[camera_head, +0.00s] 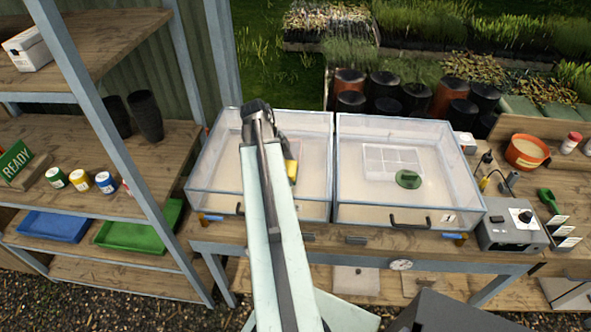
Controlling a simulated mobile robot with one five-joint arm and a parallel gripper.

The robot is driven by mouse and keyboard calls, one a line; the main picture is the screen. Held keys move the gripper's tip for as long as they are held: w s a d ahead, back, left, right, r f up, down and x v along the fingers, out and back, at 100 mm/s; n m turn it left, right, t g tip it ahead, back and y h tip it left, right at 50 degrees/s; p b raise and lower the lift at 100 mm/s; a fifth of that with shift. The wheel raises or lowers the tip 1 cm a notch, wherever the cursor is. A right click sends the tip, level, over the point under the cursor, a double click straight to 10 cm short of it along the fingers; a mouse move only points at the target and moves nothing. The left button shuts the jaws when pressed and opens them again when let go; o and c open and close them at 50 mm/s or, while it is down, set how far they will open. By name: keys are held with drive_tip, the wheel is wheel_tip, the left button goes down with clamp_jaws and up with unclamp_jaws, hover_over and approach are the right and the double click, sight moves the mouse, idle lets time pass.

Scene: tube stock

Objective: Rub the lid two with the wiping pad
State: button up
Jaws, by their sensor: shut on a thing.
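Two clear, blue-framed propagator boxes with handles stand side by side on the bench. The left lid (311,122) and the right lid (390,123) both look closed; I cannot read which is lid two. My arm reaches over the left box, and my gripper (286,148) is above the middle of it. It is shut on a yellow thing (292,172), which seems to be the wiping pad. My arm hides part of the left lid and most of the gripper. I cannot tell whether the pad touches the lid.
The right box holds a pale divided tray (378,158) and a green disc (408,179). A grey control box (511,236) stands right of it, with an orange pot (526,152) behind. A shelf rack (103,180) with a blue post stands at left.

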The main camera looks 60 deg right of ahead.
wheel_tip(320, 180, up, 6)
drive_tip(key=p, duration=0.6)
wheel_tip(320, 180, up, 3)
drive_tip(key=p, duration=0.3)
drive_tip(key=shift+r, duration=0.15)
idle(0.3)
